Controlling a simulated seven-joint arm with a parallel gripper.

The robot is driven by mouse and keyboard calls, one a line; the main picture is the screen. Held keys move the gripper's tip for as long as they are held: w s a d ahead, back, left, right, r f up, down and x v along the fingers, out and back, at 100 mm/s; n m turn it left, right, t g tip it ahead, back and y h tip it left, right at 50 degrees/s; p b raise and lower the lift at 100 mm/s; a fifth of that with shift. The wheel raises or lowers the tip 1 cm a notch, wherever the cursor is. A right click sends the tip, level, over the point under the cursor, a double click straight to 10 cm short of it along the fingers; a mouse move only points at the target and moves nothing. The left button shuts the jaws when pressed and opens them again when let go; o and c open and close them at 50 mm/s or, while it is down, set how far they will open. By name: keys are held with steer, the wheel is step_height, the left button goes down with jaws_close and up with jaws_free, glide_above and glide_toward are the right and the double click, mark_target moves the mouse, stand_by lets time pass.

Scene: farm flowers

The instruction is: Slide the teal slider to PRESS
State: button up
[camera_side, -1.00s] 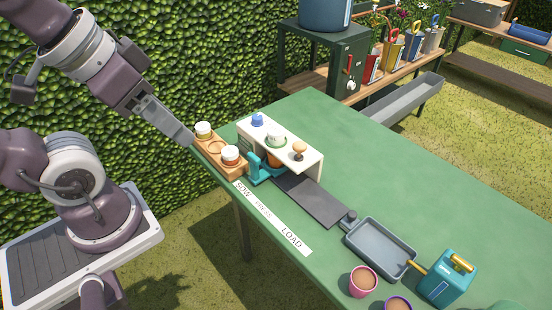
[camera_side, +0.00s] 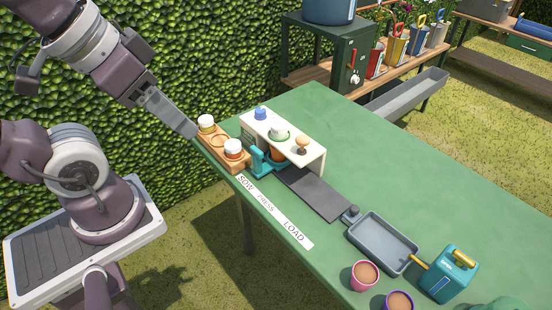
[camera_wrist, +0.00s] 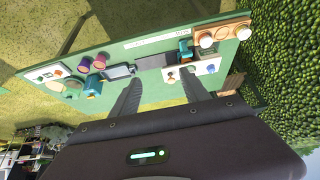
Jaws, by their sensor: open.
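The teal slider (camera_side: 258,162) is an upright teal piece at the left end of a dark grey track (camera_side: 315,193), near the SOW end of the white label strip (camera_side: 275,213). The strip reads SOW, PRESS, LOAD. The slider also shows in the wrist view (camera_wrist: 185,47), partly beside the white stand. My gripper (camera_side: 190,134) is up and left of the slider, apart from it, above the back-left table edge. In the wrist view my gripper (camera_wrist: 162,80) has its two fingers spread with nothing between them.
A wooden holder (camera_side: 219,142) with two white-topped jars is left of the slider. A grey tray (camera_side: 383,243), teal can (camera_side: 450,272) and cups stand at the right front. The table's far right is clear.

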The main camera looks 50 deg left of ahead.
steer(key=shift+c, duration=0.2)
steer(key=shift+w, duration=0.2)
steer(key=c, duration=0.3)
steer(key=n+g, duration=0.6)
steer(key=n, duration=1.2)
glide_above(257, 149)
step_height(257, 149, down, 19)
steer(key=shift+s+r, duration=0.1)
steer(key=shift+r, duration=0.1)
step_height(257, 149, down, 7)
steer(key=shift+f, duration=0.2)
steer(key=shift+c, duration=0.6)
jaws_close()
